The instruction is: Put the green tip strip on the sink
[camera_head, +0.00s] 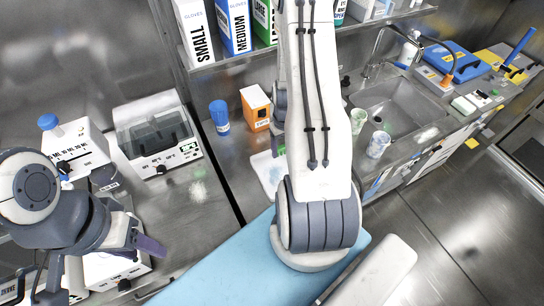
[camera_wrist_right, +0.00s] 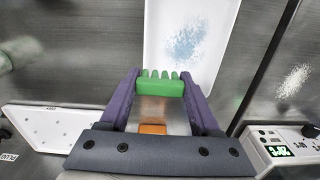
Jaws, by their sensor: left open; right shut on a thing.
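The green tip strip (camera_wrist_right: 160,87), with several short prongs, is pinched between the purple fingers of my right gripper (camera_wrist_right: 161,82) in the right wrist view. Behind it in that view lies a white tray (camera_wrist_right: 212,18) with pale blue specks. In the head view my right arm hides most of that gripper; a small green patch shows beside the arm above the white tray (camera_head: 266,172). The sink (camera_head: 408,92) is a steel basin at the right of the head view, apart from the strip. My left gripper (camera_head: 147,243) is open and empty at lower left.
Glove boxes (camera_head: 232,24) fill the shelf above.

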